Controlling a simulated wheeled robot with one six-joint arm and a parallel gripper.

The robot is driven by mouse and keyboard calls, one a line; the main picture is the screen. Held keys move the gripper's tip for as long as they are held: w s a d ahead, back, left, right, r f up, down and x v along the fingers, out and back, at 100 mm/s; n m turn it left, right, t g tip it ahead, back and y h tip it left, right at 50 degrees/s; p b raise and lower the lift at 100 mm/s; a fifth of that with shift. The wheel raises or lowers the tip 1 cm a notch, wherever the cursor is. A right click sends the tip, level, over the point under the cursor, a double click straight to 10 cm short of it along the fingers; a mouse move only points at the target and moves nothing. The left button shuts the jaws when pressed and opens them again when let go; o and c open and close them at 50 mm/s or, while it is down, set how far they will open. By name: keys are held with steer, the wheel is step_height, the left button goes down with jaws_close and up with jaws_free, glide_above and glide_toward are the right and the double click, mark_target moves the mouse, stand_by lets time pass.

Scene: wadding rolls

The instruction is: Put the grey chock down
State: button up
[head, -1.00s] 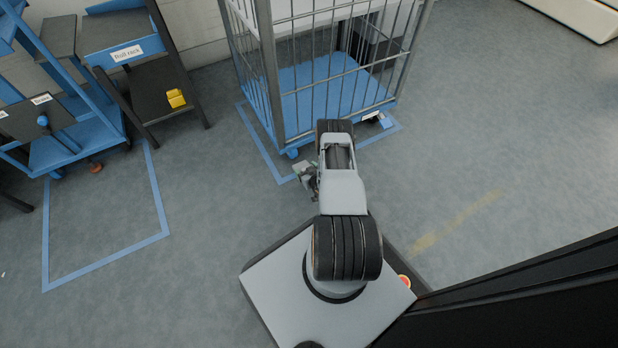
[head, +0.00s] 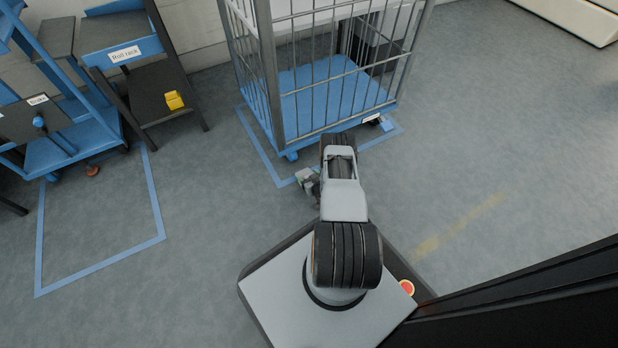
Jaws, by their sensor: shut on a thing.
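My gripper (head: 313,188) is small in the head view, left of my forearm and partly hidden by it. It is shut on a small pale grey block, the grey chock (head: 304,176), which shows at its far left side. The chock is above the floor near the front corner of the roll cage (head: 345,128), by the blue floor line. Whether it touches the floor cannot be told. The finger details are too small to make out.
The cage stands on a blue-lined floor patch. A yellow block (head: 174,99) lies on the dark shelf of the roll rack (head: 160,75) at left. A blue trolley (head: 75,150) stands beside it. An empty blue-outlined bay (head: 100,268) and the right floor are clear.

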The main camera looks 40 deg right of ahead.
steer(key=shift+f, duration=0.2)
steer(key=shift+f, duration=0.2)
steer(key=o, duration=1.1)
steer(key=shift+o, duration=0.2)
